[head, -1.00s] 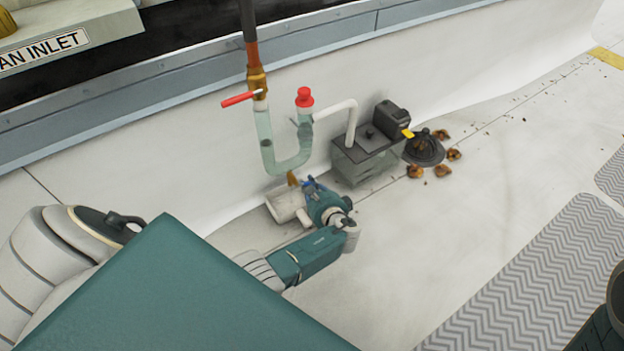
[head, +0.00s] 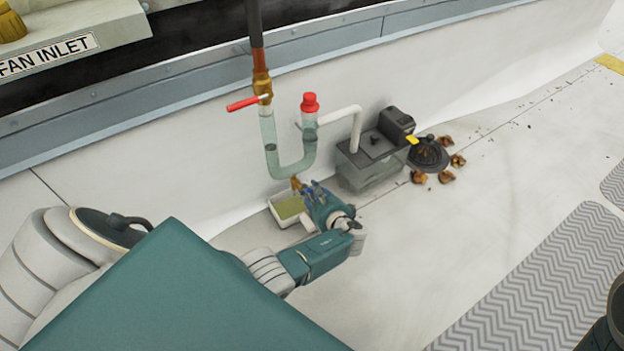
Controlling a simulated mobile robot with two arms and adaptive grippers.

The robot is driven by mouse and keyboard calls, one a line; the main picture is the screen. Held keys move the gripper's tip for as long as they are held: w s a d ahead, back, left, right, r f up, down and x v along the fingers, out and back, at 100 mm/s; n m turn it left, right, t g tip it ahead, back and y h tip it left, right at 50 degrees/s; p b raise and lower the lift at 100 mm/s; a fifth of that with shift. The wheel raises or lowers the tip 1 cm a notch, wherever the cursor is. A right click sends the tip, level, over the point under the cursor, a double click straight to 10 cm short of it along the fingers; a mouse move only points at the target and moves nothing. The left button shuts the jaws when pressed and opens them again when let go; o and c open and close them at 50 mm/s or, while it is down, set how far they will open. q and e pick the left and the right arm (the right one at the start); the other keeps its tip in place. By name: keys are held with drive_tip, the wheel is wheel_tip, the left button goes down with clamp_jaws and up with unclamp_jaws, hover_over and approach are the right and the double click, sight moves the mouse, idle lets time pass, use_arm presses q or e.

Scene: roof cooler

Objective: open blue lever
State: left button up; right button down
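A small brass valve (head: 296,183) sits under the bottom of the clear U-shaped pipe (head: 291,168). A small bit of blue, likely the blue lever (head: 313,187), shows beside the valve at the tip of my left gripper (head: 314,192). The gripper reaches in from the lower left and covers most of the lever. I cannot tell whether its fingers are open or closed on the lever. My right gripper is not in view.
A white tray (head: 277,218) with yellow-green contents lies below the valve. A red-handled valve (head: 246,103) and a red cap (head: 309,103) are above. A clear pump box (head: 352,178), a dark strainer (head: 428,153) and brown leaves (head: 419,177) lie right. The floor in front is clear.

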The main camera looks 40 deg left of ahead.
use_arm(q)
drive_tip(key=shift+d, duration=0.1)
drive_tip(key=v, duration=1.2)
idle(0.4)
